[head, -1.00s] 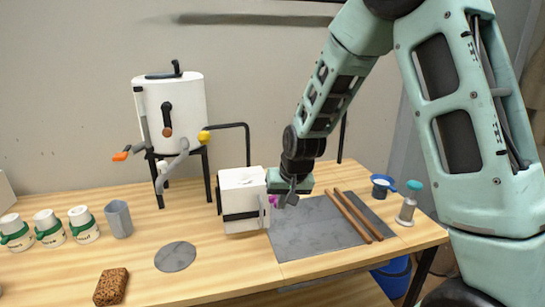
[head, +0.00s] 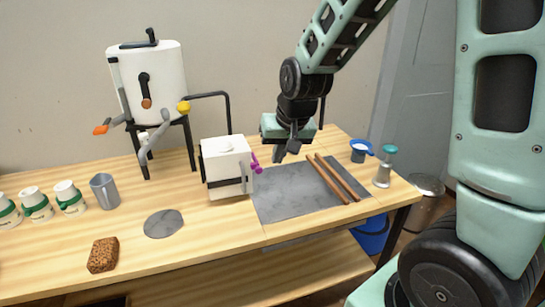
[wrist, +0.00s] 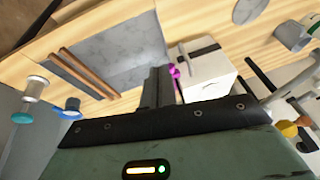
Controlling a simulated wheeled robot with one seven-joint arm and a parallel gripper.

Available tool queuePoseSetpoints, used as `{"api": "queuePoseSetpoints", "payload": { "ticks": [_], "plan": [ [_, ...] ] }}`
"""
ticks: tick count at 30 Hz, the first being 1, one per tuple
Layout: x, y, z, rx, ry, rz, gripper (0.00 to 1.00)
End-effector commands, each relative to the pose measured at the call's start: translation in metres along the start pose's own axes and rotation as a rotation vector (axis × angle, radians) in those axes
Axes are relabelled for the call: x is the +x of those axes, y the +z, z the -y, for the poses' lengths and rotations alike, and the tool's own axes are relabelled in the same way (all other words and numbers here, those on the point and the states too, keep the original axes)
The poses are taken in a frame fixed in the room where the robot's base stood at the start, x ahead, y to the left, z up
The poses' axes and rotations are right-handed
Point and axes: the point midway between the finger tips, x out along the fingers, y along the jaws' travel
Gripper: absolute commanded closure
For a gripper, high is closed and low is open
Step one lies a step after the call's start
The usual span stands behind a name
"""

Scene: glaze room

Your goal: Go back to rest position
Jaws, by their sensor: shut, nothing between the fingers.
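My gripper (head: 286,153) is shut and empty in the head view. It hangs above the back left part of the grey slab, to the right of the white box (head: 226,168) with the purple knob (head: 255,163). It looks apart from the box. In the wrist view its dark shut fingers (wrist: 158,85) point over the slab, with the white box (wrist: 207,75) and purple knob (wrist: 174,71) just to their right.
The grey slab (head: 285,195) bears two brown sticks (head: 334,180). A blue cup (head: 360,150) and a teal-topped bottle (head: 384,168) stand right. A white tank on a stand (head: 148,80), grey cup (head: 104,191), several white jars (head: 70,197), grey disc (head: 163,224) and brown sponge (head: 103,255) are left.

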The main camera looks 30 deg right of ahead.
Motion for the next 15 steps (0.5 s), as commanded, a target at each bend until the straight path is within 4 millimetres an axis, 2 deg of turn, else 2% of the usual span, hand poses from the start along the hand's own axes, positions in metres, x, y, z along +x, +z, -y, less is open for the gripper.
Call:
{"api": "queuePoseSetpoints", "payload": {
  "ticks": [6,15],
  "plan": [
    [-0.0094,0.0076,-0.0012,0.0,0.0,0.001,1.0],
    [-0.0099,0.0079,-0.0013,0.0,0.0,0.001,1.0]
  ]
}}
